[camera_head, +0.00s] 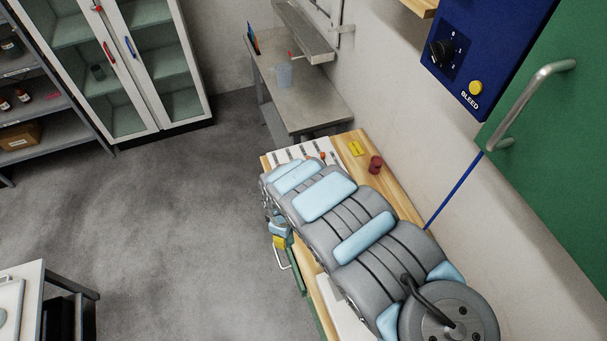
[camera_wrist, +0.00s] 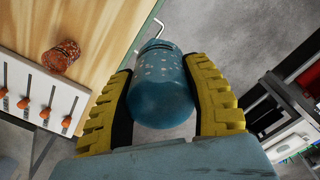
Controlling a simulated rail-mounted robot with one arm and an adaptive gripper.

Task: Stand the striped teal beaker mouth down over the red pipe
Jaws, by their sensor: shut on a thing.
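My gripper (camera_wrist: 166,105) is shut on a teal vessel (camera_wrist: 161,88) with pale specks, held between its yellow fingers. I see specks on it rather than clear stripes. A rimmed end points away from the wrist and the near end looks rounded; I cannot tell for sure which end is the mouth. In the head view my gripper (camera_head: 281,240) hangs beside the bench's left edge, mostly hidden by my arm. A red-brown speckled vessel (camera_wrist: 61,56) is on the wooden bench; a dark red cylinder (camera_head: 375,165) stands there in the head view. I cannot make out a red pipe.
The wooden bench (camera_head: 399,198) carries a white panel (camera_wrist: 22,82) with slots and orange knobs, and a yellow item (camera_head: 356,148). A metal table (camera_head: 308,106) stands behind. The green door (camera_head: 559,134) and blue control panel (camera_head: 480,45) are at right.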

